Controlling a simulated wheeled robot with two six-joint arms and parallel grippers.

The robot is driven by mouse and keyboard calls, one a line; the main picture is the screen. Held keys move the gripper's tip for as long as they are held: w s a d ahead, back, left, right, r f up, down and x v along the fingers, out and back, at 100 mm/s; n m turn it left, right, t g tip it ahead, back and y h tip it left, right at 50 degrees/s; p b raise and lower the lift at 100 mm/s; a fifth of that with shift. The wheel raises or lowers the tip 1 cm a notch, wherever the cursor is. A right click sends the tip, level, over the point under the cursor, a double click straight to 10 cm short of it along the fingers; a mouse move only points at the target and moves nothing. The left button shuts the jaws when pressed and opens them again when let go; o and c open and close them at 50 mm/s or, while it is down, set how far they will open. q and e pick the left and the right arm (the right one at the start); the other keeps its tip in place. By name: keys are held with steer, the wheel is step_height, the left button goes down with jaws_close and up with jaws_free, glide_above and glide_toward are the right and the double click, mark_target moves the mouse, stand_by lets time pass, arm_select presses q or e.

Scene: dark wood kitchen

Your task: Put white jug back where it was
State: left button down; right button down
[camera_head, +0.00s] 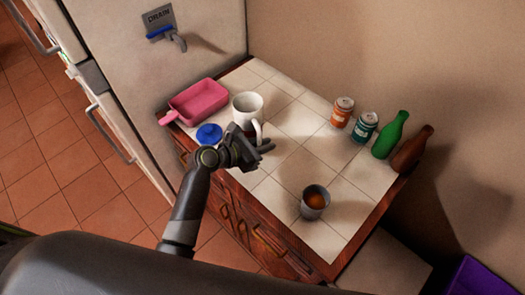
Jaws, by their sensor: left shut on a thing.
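The white jug (247,105) stands upright at the left part of the tiled counter (280,190), with its open top facing up. My left gripper (258,145) is at the near side of the jug, shut on it around the handle area. The fingers partly hide the lower near side of the jug, so I cannot tell whether its base touches the tiles. My right gripper is not in view.
A pink pan (198,103) and a blue round lid-like thing (208,133) are left of the jug. A grey cup (315,203) with brown liquid stands near the front edge. An orange can (342,113), teal can (364,128), green bottle (390,137) and brown bottle (411,150) line the back right.

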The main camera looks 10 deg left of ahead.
arm_select(q)
steer(key=shift+f, duration=2)
steer(key=c, duration=1.5)
jaws_free()
steer(key=shift+f, duration=0.15)
steer(key=shift+o, duration=0.2)
steer(key=shift+r, duration=0.25)
steer(key=shift+s+a, duration=0.25)
steer(key=shift+a, duration=0.05)
steer(key=b+v, duration=0.1)
steer(key=v, duration=1)
steer(key=shift+s, duration=0.2)
steer(key=shift+a, duration=0.1)
